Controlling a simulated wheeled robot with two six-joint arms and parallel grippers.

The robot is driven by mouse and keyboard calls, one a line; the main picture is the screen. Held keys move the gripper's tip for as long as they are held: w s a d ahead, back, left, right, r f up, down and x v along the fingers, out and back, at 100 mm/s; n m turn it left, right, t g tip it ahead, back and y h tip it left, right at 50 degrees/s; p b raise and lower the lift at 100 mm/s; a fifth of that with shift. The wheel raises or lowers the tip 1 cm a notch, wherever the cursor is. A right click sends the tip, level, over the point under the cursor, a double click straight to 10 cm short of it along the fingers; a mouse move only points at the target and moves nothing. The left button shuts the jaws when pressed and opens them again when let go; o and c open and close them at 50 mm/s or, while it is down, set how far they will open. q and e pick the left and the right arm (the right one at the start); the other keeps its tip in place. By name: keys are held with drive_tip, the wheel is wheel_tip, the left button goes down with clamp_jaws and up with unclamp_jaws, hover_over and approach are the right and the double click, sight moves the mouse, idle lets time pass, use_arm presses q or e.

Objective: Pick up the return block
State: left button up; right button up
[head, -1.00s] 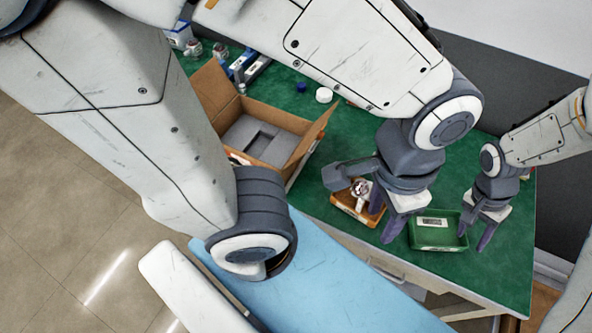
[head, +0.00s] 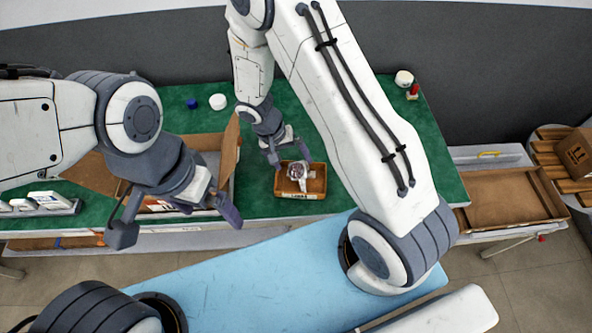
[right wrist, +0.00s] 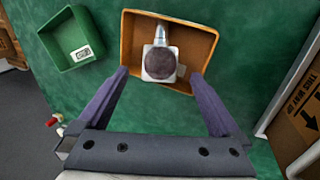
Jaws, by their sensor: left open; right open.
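I cannot tell for sure which thing is the return block. An orange tray (head: 316,187) on the green table holds a pump-like part (head: 298,172). In the right wrist view this part shows as a white square block with a dark round top (right wrist: 160,63) and a silvery cylinder, inside the tray (right wrist: 204,40). My left gripper (head: 176,222) is open and empty near the cardboard box.
An open cardboard box (head: 228,150) stands left of the orange tray, partly hidden by my left arm. A blue cap (head: 191,103) and a white puck (head: 218,102) lie behind. White items (head: 45,203) lie far left. A brown tray (head: 510,198) and a carton (head: 577,152) are at right.

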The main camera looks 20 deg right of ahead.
sight(299, 171)
drive_tip(key=shift+p+x, duration=0.7)
drive_tip(key=shift+x, duration=2.35)
drive_tip(key=shift+s+r, duration=0.1)
clamp_jaws()
